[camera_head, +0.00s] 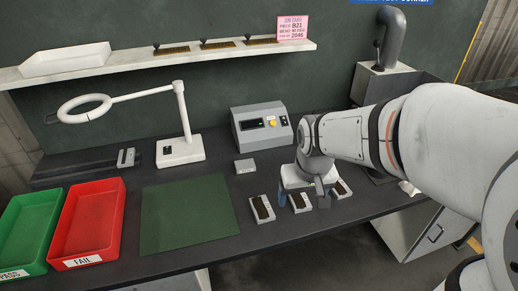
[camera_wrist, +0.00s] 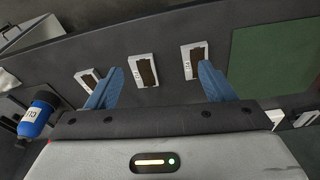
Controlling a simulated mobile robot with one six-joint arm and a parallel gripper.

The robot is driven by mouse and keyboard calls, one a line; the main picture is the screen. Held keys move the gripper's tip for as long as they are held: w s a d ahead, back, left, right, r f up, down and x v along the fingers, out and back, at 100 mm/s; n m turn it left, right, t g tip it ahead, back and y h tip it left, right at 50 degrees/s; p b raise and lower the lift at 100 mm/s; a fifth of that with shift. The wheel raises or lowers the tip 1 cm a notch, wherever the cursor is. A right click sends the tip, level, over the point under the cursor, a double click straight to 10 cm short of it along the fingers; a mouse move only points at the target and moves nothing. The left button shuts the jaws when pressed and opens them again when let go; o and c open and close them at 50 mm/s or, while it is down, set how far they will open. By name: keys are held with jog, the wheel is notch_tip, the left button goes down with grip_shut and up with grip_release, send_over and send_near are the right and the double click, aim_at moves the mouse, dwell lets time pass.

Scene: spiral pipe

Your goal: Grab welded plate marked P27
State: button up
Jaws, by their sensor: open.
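Three small white blocks, each with a brown welded plate on top, stand in a row near the bench's front edge. In the head view they are the left block (camera_head: 262,209), the middle block (camera_head: 300,203) and the right block (camera_head: 343,190), partly hidden by my gripper. The wrist view shows the same left block (camera_wrist: 194,60), middle block (camera_wrist: 145,70) and right block (camera_wrist: 86,79) in reversed order. Their small markings are too blurred to read, so I cannot tell which is P27. My gripper (camera_wrist: 160,68) is open and empty, its blue fingers around the middle block's position in view.
A green mat (camera_head: 188,212), red FAIL tray (camera_head: 88,222) and green tray (camera_head: 30,232) lie left. A magnifier lamp (camera_head: 181,150) and grey device (camera_head: 262,128) stand behind. A blue bottle (camera_wrist: 36,115) shows at the wrist view's left.

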jog(key=n, duration=0.2)
send_near(262, 208)
jog(key=f, duration=0.2)
jog(key=w+f+p, duration=0.1)
jog(key=f, duration=0.2)
jog(key=f+p, duration=0.1)
jog(key=f, duration=0.2)
jog(key=shift+w+a, duration=0.1)
jog(key=shift+w, duration=0.2)
jog(key=c, duration=1.5)
